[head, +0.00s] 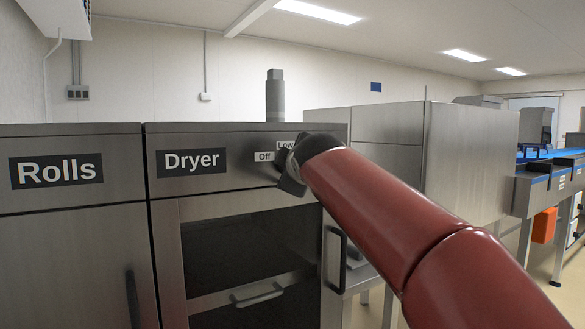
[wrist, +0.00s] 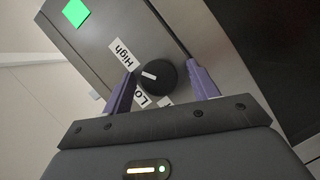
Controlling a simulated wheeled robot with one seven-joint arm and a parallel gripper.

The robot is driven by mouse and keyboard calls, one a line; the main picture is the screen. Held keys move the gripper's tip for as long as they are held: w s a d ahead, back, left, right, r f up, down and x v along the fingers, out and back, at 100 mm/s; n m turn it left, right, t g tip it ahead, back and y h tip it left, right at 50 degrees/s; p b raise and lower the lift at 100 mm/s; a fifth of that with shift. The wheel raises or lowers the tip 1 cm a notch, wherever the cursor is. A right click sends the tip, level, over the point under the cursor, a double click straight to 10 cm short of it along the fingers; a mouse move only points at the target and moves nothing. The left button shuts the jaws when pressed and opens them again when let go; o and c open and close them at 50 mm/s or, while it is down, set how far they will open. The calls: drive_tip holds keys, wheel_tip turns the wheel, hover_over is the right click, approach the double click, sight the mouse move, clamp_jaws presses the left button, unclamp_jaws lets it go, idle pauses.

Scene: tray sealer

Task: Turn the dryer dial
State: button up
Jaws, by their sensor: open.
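The dryer (head: 256,235) is a steel cabinet with a black "Dryer" label and a dark glass door. Its dial (wrist: 157,77) is a round black knob with a white pointer mark, seen in the wrist view. The pointer lies between the "High" label (wrist: 124,52) and the partly hidden "Lo" label. In the head view, my gripper and red arm cover the dial; the "Off" label (head: 264,157) shows beside them. My gripper (wrist: 163,82) is open, with one purple finger on each side of the dial. I cannot tell whether either finger touches it.
The "Rolls" cabinet (head: 70,225) stands directly left of the dryer. A large steel unit (head: 430,150) stands behind to the right. A blue conveyor (head: 560,154) runs at the far right.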

drive_tip(key=b+v, duration=0.1)
drive_tip(key=v, duration=0.6)
drive_tip(key=shift+s, duration=0.4)
drive_tip(key=shift+d, duration=0.1)
drive_tip(key=s+d+f+m+g+h, duration=0.1)
drive_tip(key=s+d+f+m+g, duration=0.2)
drive_tip(key=s+f, duration=0.6)
drive_tip(key=s+d+f+m+g+h, duration=0.1)
drive_tip(key=s+d+f+m+g, duration=0.2)
drive_tip(key=s+d+f+m, duration=0.4)
drive_tip(key=s+d+f+m+g+h, duration=0.1)
drive_tip(key=s+d+f+m+g, duration=0.3)
drive_tip(key=f, duration=1.8)
drive_tip(key=s+d+m, duration=0.1)
drive_tip(key=s+d, duration=0.2)
drive_tip(key=s, duration=0.4)
drive_tip(key=shift+s+f+m+h, duration=0.2)
drive_tip(key=shift+s+m+h, duration=0.1)
drive_tip(key=shift+s+h, duration=0.1)
